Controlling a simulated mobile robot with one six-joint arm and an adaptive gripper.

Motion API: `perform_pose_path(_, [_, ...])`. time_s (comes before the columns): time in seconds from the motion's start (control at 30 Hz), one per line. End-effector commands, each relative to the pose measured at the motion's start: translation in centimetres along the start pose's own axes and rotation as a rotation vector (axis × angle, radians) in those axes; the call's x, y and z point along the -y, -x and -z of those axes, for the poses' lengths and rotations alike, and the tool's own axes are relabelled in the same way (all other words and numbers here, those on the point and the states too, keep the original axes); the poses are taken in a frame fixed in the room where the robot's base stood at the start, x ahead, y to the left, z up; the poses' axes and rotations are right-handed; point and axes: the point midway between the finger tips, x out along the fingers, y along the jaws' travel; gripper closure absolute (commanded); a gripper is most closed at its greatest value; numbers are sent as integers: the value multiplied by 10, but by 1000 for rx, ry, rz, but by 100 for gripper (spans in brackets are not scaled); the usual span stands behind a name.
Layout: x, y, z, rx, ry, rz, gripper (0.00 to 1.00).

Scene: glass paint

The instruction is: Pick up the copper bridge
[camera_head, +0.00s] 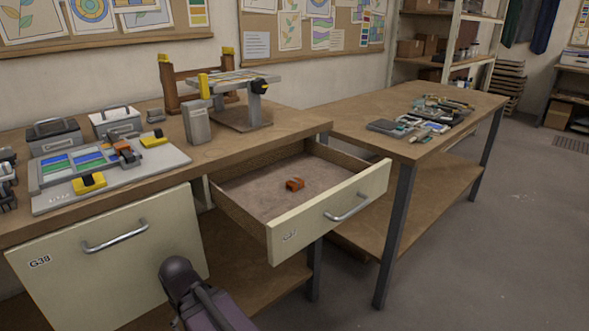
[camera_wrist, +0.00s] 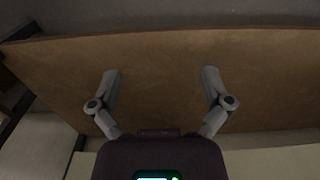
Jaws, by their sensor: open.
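A small copper-coloured block (camera_head: 295,184), which looks like the copper bridge, lies on the floor of an open drawer (camera_head: 330,228), near the middle. My gripper (camera_wrist: 161,76) is open and empty in the wrist view, its two fingers spread wide above a brown wooden surface. The copper block does not show in the wrist view. In the head view part of my arm shows at the bottom, in front of and below the drawer; the fingers are not visible there.
The drawer's raised front and side walls surround the block. On the workbench (camera_head: 230,148) stand a grey tray (camera_head: 60,203) with coloured glass and a brownish piece, a grey block (camera_head: 197,122) and a raised stand (camera_head: 245,82). A closed panel marked G38 (camera_head: 110,270) is at left. A second table (camera_head: 420,145) holds tools.

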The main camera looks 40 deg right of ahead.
Motion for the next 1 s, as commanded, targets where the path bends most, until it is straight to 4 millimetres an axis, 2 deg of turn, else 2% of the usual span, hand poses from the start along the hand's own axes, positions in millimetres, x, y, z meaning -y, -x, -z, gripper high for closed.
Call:
perform_pose_path(0.03, [0, 11, 0, 0, 0, 0, 2])
perform_pose_path(0.1, [0, 15, 0, 0, 0, 0, 2])
perform_pose_path(0.5, [0, 17, 0, 0, 0, 0, 2])
perform_pose_path(0.57, [0, 17, 0, 0, 0, 0, 17])
perform_pose_path(0.63, [0, 17, 0, 0, 0, 0, 37])
perform_pose_path(0.67, [0, 17, 0, 0, 0, 0, 43])
perform_pose_path(1.0, [0, 17, 0, 0, 0, 0, 43])
